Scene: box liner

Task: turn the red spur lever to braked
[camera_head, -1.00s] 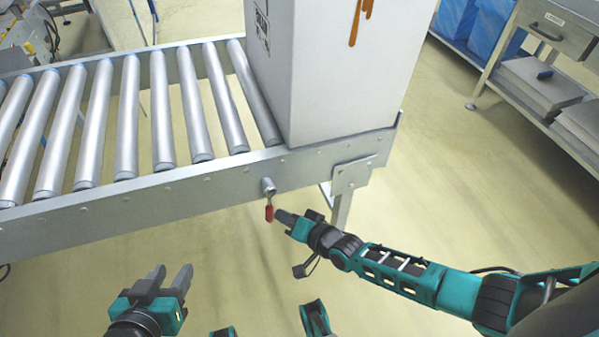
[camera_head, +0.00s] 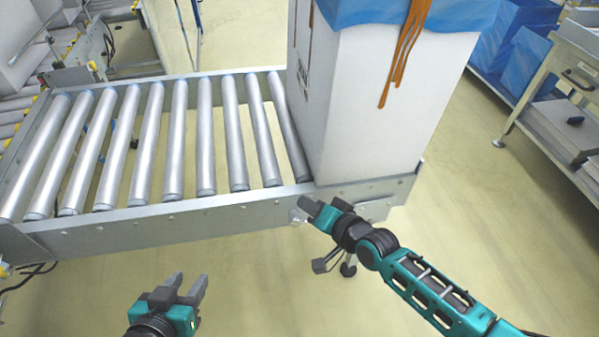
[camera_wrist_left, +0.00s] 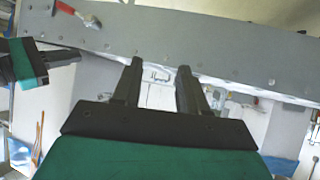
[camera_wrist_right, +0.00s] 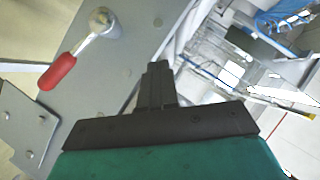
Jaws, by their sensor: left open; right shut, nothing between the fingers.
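The spur lever has a red grip (camera_wrist_right: 57,72) and a metal pivot (camera_wrist_right: 103,22) on the conveyor's grey side rail (camera_head: 150,228). In the right wrist view the grip points down and left from the pivot. The red grip also shows at the top of the left wrist view (camera_wrist_left: 65,8). In the head view my right gripper hides it. My right gripper (camera_head: 311,206) is shut and empty, in front of the rail near the lever; in its wrist view the fingers (camera_wrist_right: 157,80) are apart from the grip. My left gripper (camera_head: 190,284) is open and empty, lower left, away from the rail.
A tall white box (camera_head: 385,115) with a blue liner and orange streaks stands at the right end of the rollers (camera_head: 205,135). A bracket (camera_wrist_right: 25,125) is on the rail near the lever. A workbench (camera_head: 560,120) stands at right. Floor in front is clear.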

